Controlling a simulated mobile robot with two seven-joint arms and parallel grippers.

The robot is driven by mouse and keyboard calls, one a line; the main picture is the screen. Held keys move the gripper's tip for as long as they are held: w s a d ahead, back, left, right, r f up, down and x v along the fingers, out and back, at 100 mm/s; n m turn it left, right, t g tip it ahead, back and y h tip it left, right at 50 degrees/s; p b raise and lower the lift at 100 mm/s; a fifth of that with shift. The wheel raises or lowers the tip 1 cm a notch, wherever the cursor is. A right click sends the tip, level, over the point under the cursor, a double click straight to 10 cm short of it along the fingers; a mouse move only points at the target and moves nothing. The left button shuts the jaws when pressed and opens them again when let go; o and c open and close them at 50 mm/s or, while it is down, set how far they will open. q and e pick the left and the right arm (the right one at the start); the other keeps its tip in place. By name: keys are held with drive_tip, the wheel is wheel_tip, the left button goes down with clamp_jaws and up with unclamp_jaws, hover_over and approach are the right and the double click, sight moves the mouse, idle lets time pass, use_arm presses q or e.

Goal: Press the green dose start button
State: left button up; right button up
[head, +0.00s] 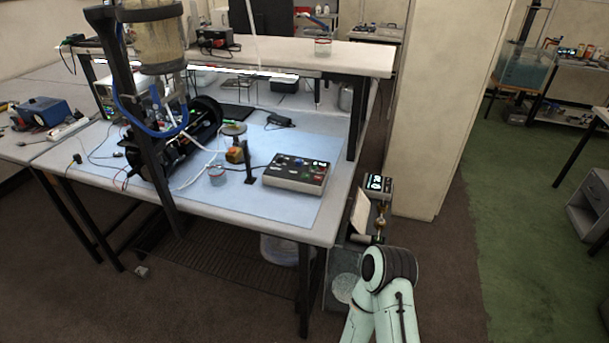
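A grey control box (296,174) sits on the blue mat near the front right of the workbench. Its dark sloped top carries a small lit display, red spots and small green marks. At this size I cannot tell for certain which of these is the green dose start button. A mint-green arm of mine with a dark joint comes in at the bottom right, well to the right of and below the box. Neither of my grippers shows, and nothing of mine touches the box.
The workbench (290,217) also bears a dark machine with cables (185,140), a small jar (217,176), a yellow-orange part (236,154) and a black upright post (249,163). A beige pillar (435,110) stands behind right. Green floor (530,230) lies open at the right.

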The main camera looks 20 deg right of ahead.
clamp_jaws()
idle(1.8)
